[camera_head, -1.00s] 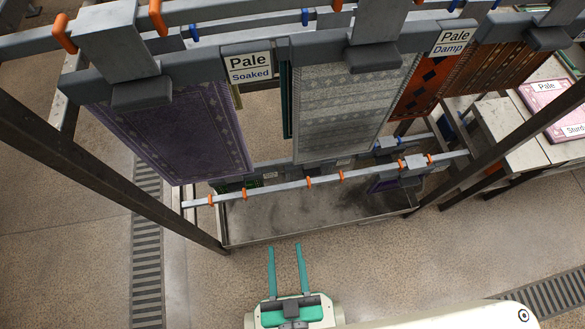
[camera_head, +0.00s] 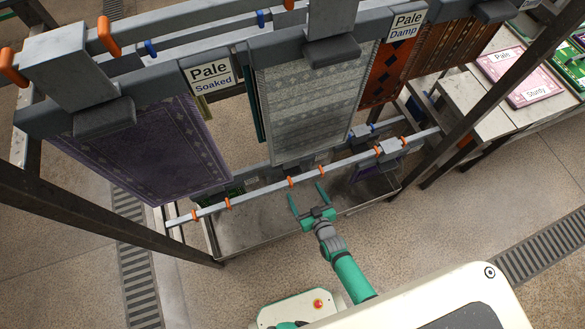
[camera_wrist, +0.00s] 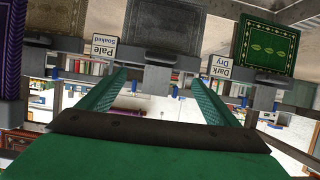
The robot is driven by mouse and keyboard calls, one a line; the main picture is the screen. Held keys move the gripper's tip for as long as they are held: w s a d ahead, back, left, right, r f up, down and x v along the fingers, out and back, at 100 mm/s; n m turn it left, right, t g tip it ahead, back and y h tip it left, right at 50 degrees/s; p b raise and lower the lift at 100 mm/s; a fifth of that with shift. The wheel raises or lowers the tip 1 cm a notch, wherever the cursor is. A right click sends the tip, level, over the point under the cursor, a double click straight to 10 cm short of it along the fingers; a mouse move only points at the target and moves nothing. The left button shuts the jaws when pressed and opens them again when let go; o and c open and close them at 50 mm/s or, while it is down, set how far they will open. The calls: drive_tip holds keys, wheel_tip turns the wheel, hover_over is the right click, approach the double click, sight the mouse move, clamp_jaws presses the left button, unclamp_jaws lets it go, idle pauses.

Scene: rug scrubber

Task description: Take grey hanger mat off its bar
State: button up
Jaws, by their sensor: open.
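The grey patterned mat (camera_head: 312,110) hangs from a grey hanger on the upper bar in the head view, between the purple mat and the orange-red mat. My gripper (camera_head: 307,192) is open and empty. It appears just below the grey mat's lower edge in the picture, by the lower rail, and I see no contact with the mat. In the wrist view, which looks upside down, my two green fingers (camera_wrist: 158,95) are spread with nothing between them. Greyish mats (camera_wrist: 165,22) show beyond them; I cannot tell whether one is the same mat.
A purple mat (camera_head: 150,150) hangs to the left and an orange-red mat (camera_head: 390,75) to the right. The lower rail (camera_head: 265,183) with orange rings crosses above a metal tray (camera_head: 250,235). Dark slanted posts flank the rack. A table (camera_head: 475,110) stands at right.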

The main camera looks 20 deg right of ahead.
sight(294, 175)
drive_tip(key=shift+f+x, duration=0.2)
drive_tip(key=shift+x, duration=1.8)
drive_tip(key=shift+f+x, duration=0.25)
drive_tip(key=shift+x, duration=1.8)
drive_tip(key=shift+w+a+f, duration=0.15)
drive_tip(key=shift+w+f, duration=0.2)
drive_tip(key=shift+w, duration=0.1)
drive_tip(key=shift+x, duration=1.8)
drive_tip(key=shift+d, duration=0.2)
drive_tip(key=c, duration=1.7)
